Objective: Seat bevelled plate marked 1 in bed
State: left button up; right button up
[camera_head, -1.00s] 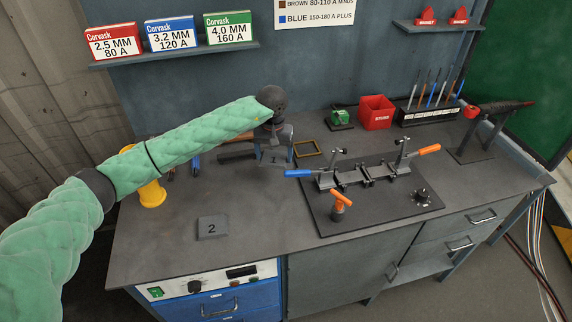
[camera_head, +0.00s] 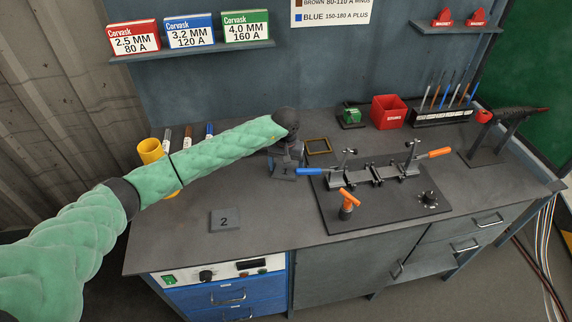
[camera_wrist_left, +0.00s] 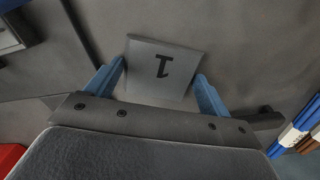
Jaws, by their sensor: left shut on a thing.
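The grey bevelled plate marked 1 (camera_head: 284,173) is held in my left gripper (camera_head: 285,160), left of the blue-handled clamp. In the left wrist view, plate 1 (camera_wrist_left: 160,70) lies between the two blue fingers of the left gripper (camera_wrist_left: 160,84), its number face showing. Whether it touches the bench is not clear. The metal bed (camera_head: 372,176) stands on a dark board, with a blue handle (camera_head: 309,172) at its left end and an orange one (camera_head: 438,153) at its right. The plate marked 2 (camera_head: 225,219) lies flat on the bench. My right gripper is not in view.
An orange-handled tool (camera_head: 348,202) and a dark knob (camera_head: 428,199) stand on the board (camera_head: 385,214). A brass-coloured frame (camera_head: 319,146), red bin (camera_head: 389,112) and rod holder (camera_head: 442,117) are behind. A yellow cup (camera_head: 150,151) stands left.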

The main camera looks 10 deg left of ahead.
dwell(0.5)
pick_arm(q)
jog(key=o, duration=1.6)
